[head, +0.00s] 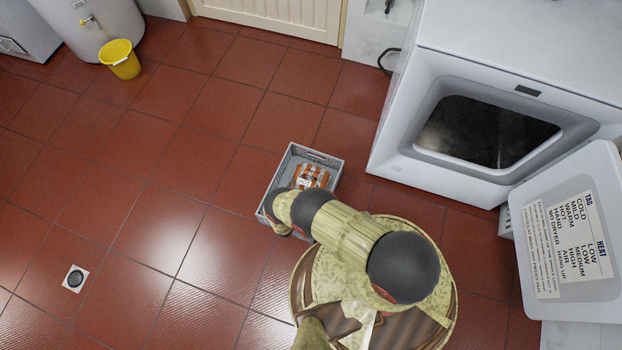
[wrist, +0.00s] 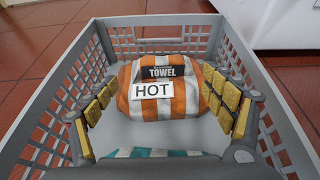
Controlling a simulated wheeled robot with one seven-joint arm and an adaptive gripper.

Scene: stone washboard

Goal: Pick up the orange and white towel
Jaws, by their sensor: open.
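The orange and white towel (wrist: 157,88) is a striped bundle with a black "TOWEL" label and a white "HOT" tag. It lies in the grey crate (wrist: 262,88), toward its far end in the wrist view. In the head view the towel (head: 312,176) shows in the crate (head: 334,165), beyond my arm. My gripper (wrist: 162,112) is open, with its yellow-padded fingers spread to the left and right of the towel. I cannot tell whether the pads touch it. The head view hides the fingers behind my arm.
A teal and white striped cloth (wrist: 150,153) lies nearer in the crate. The crate walls stand close around my gripper. A white dryer (head: 393,150) with its door (head: 570,235) open stands at the right. A yellow bucket (head: 120,62) stands far left. The tiled floor at left is mostly clear.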

